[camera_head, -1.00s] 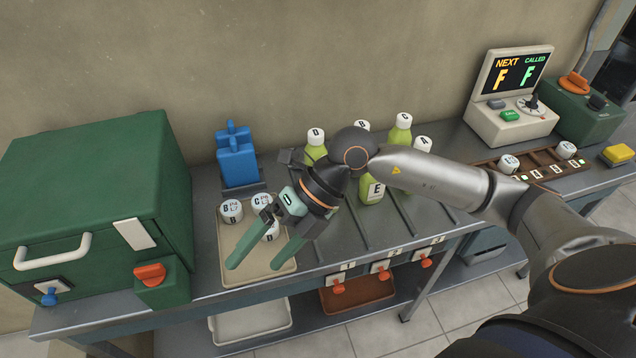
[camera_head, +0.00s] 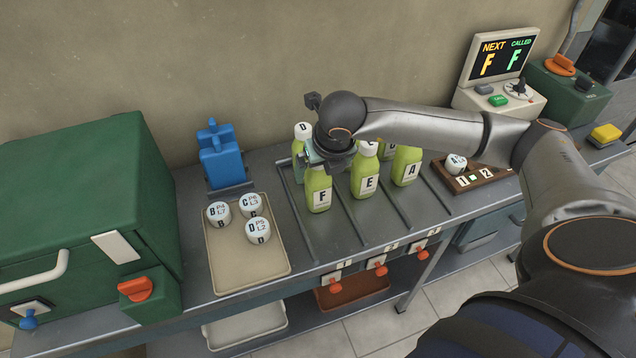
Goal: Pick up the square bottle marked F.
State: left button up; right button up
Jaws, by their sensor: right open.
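The green square bottle marked F (camera_head: 318,192) stands upright at the front of the left lane on the metal bench. My right gripper (camera_head: 322,162) is over its upper part and hides its cap. The jaws are open, but the fingers are mostly hidden, so I cannot tell whether they are around the bottle or touching it. Bottle E (camera_head: 364,178) and bottle A (camera_head: 406,168) stand to its right, and bottle D (camera_head: 302,131) stands behind it. More bottles behind are partly covered by my right arm. My left gripper is not in view.
A blue stand (camera_head: 222,158) and green machine (camera_head: 85,190) are further left. Thin rails separate the lanes.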

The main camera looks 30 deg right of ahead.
jog(key=x, duration=0.5)
jog(key=shift+w+d+p, duration=0.15)
jog(key=shift+p, duration=0.2)
jog(key=shift+r, duration=0.1)
jog(key=shift+c, duration=0.4)
grip_shut()
